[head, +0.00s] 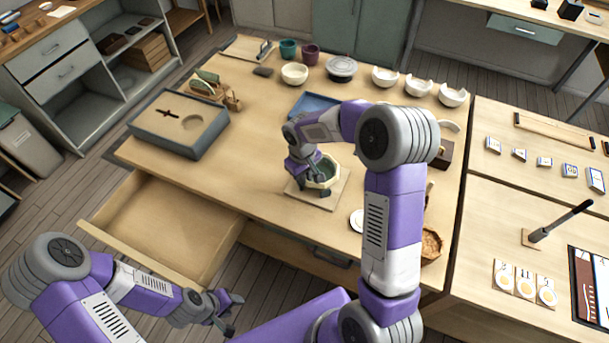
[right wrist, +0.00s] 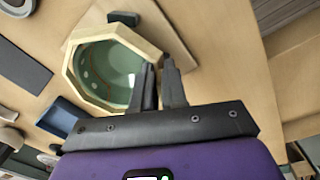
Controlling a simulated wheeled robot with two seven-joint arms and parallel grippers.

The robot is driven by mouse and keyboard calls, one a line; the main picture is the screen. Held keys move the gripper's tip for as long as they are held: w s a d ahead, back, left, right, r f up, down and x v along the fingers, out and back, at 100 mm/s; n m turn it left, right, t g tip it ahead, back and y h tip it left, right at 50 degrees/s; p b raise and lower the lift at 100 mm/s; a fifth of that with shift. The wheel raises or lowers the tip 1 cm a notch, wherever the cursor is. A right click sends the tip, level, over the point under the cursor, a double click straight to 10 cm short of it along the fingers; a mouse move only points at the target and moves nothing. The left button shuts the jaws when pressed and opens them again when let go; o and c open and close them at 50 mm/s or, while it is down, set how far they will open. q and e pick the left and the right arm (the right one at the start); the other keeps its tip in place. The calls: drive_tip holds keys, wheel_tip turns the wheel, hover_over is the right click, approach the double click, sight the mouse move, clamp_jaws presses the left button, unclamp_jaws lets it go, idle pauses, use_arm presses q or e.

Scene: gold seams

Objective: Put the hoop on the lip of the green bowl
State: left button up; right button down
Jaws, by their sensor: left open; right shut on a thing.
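The green bowl (head: 321,176) stands on a square wooden board (head: 329,201) in the middle of the table. The hoop (head: 333,171), a pale wooden octagonal ring, lies around the bowl's mouth. In the right wrist view the hoop (right wrist: 72,80) frames the green bowl's inside (right wrist: 108,75); whether it sits fully down on the lip I cannot tell. My right gripper (right wrist: 158,68) is shut on the hoop's near side, and in the head view the right gripper (head: 306,172) partly covers hoop and bowl. My left gripper (head: 235,314) is open and empty, low in front of the table.
A blue tray (head: 312,104) lies behind the bowl. A grey box (head: 178,130) stands at the left, above an open drawer (head: 170,225). White broken bowls (head: 417,87) and cups (head: 310,54) line the back. A white disc (head: 357,220) lies right of the board.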

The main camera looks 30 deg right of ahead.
drive_tip(key=c, duration=0.6)
unclamp_jaws()
drive_tip(key=shift+r+p, duration=2.25)
drive_tip(key=shift+r, duration=0.75)
drive_tip(key=shift+f, duration=0.1)
